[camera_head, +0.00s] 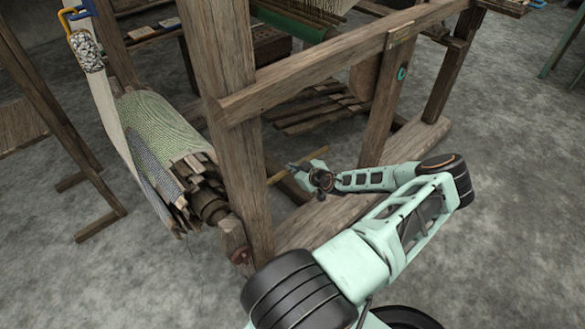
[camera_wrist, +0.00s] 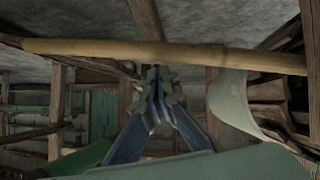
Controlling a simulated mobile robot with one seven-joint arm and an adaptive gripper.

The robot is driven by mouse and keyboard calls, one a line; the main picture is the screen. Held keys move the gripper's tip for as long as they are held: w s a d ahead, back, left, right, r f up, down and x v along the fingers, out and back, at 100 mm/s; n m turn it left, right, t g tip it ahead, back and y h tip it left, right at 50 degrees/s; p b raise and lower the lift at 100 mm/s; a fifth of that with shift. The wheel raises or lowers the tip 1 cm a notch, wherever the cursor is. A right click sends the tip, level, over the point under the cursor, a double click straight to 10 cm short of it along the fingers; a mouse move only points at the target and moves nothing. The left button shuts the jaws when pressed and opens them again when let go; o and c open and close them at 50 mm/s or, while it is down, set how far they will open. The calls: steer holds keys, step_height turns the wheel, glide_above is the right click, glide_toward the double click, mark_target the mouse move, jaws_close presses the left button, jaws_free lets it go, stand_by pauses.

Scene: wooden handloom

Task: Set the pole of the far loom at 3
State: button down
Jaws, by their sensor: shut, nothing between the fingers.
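My gripper (camera_head: 300,168) is shut and empty, low down inside the wooden loom frame (camera_head: 238,110), to the right of its front post. A tan bamboo pole (camera_head: 318,155) shows in part there, close to the gripper and partly hidden by the post and my gripper. In the wrist view the pole (camera_wrist: 220,55) runs almost level across the picture, just beyond the shut fingertips (camera_wrist: 157,73). I cannot tell whether the fingers touch it. No mark reading 3 can be made out in either view, and I cannot tell which loom is called far.
A green cloth roll (camera_head: 160,125) with wooden slats is left of the post. A stone weight (camera_head: 86,52) hangs at upper left. A rail (camera_head: 320,75) crosses above my gripper, and another post (camera_head: 385,105) stands beyond. Open concrete floor (camera_head: 510,130) lies to the right.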

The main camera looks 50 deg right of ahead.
steer(key=s+r+p, duration=0.5)
steer(key=s+r, duration=0.3)
steer(key=s, duration=0.1)
steer(key=shift+r, duration=0.35)
